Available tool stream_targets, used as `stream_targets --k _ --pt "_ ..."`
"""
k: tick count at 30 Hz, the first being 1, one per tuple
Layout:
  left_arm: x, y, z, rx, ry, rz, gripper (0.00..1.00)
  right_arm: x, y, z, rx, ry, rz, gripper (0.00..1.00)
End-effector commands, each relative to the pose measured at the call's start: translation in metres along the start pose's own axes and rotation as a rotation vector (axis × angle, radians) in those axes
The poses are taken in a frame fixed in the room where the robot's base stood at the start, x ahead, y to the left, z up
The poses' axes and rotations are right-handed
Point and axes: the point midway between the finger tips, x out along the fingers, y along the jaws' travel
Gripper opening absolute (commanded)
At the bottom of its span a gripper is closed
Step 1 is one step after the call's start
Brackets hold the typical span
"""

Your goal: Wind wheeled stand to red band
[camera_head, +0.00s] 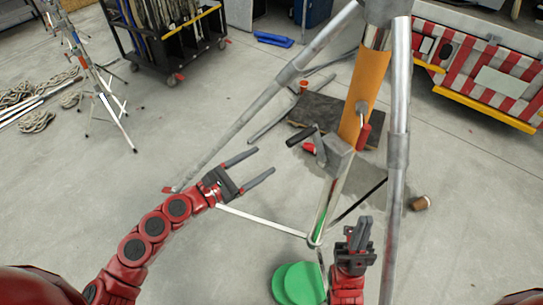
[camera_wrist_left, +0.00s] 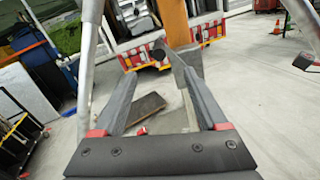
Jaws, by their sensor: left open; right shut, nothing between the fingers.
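The wheeled stand has a silver column with an orange section (camera_head: 362,95), set between silver legs (camera_head: 397,130). A grey gearbox (camera_head: 339,157) on the column carries a crank with a black grip (camera_head: 301,135) pointing left. My left gripper (camera_head: 264,161) is open and empty, left of and below the crank grip, apart from it in the head view. In the left wrist view the crank grip (camera_wrist_left: 157,54) shows just beyond the open fingertips (camera_wrist_left: 160,72), in front of the orange section (camera_wrist_left: 175,22). My right gripper (camera_head: 359,228) is shut and empty, right of the column's foot. I cannot make out a red band.
A red-handled lever (camera_head: 363,135) sits on the column's right side. A green disc (camera_head: 298,284) lies by the stand's foot, and a dark board (camera_head: 325,112) lies behind. A black cart (camera_head: 170,35) and a red-and-white striped truck (camera_head: 485,70) stand farther back.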

Motion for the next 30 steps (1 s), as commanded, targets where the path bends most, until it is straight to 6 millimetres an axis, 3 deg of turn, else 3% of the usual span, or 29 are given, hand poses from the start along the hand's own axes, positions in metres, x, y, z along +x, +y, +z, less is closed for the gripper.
stream_targets --k 5,17,21,30 --pt "0.016 -0.001 0.002 0.006 0.0 -0.005 0.75 0.005 0.0 -0.001 0.0 0.0 0.0 0.0" --pt "0.081 0.0 0.005 0.0 -0.003 -0.001 0.75 0.027 0.001 -0.004 0.0 0.0 0.0 0.0" --pt "0.103 -0.002 -0.003 0.003 -0.002 -0.002 0.75 0.01 0.001 -0.002 0.0 0.0 0.0 0.0" --pt "0.134 -0.001 0.0 0.001 -0.003 -0.001 0.75 0.001 0.0 0.0 0.0 0.0 0.0 0.0"
